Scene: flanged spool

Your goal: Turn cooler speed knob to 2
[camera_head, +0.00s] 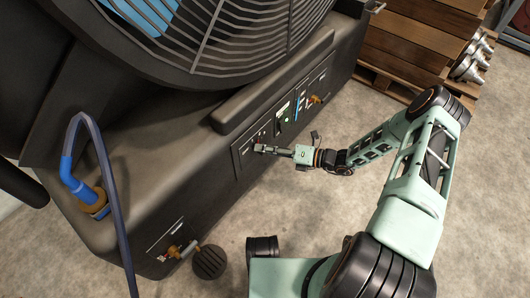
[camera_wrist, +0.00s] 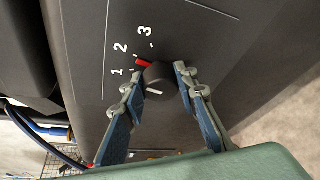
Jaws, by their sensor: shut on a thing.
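The cooler's speed knob (camera_wrist: 160,76) is round and dark with a red pointer (camera_wrist: 144,62). White numbers 1, 2 and 3 (camera_wrist: 132,50) stand around it on the dark panel. The pointer aims up and left, close to the tick beside 2. My gripper (camera_wrist: 157,80) has one finger on each side of the knob and is shut on it. In the head view my gripper (camera_head: 259,149) reaches left to the cooler's front panel (camera_head: 244,156); the knob is hidden or too small there.
The big cooler (camera_head: 150,150) has a fan grille (camera_head: 230,40) above the panel. A blue hose (camera_head: 98,150) and a brass valve (camera_head: 183,250) are at the left. Wooden pallets (camera_head: 415,40) stand at the back right. The concrete floor at right is clear.

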